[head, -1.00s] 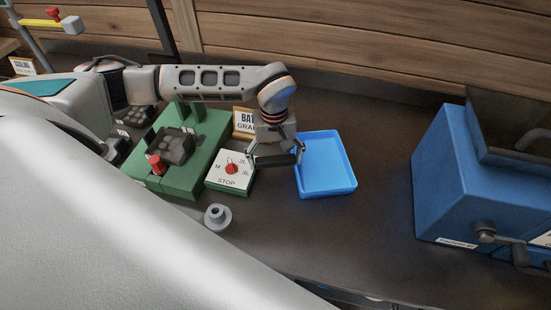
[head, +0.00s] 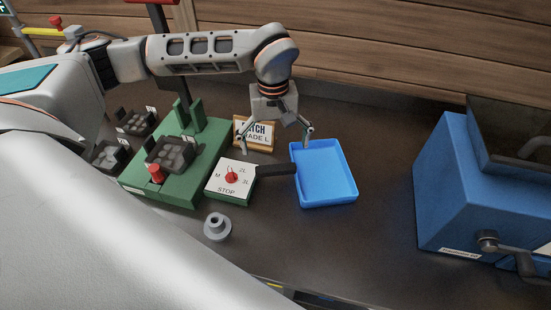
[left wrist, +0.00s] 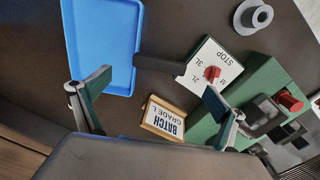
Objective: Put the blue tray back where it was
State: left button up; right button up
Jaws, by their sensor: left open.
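The blue tray (head: 325,175) lies flat and empty on the dark counter, right of the STOP switch box (head: 231,180). Its dark handle (head: 275,170) points left, its end by the box. In the left wrist view the tray (left wrist: 102,40) is at the upper left, its handle (left wrist: 160,66) reaching right. My left gripper (head: 277,140) is open and empty, above and behind the handle, apart from it. Its two spread fingers also show in the left wrist view (left wrist: 158,85). My right gripper is not in view.
A "BATCH GRADE" sign (head: 254,134) stands close behind the handle. A green fixture (head: 180,187) with a red knob is at the left. A grey round part (head: 217,228) lies in front. A blue machine (head: 455,190) with a crank stands right; the counter between it and the tray is clear.

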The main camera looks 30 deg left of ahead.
pick_arm(q)
jog(key=shift+r, duration=1.4)
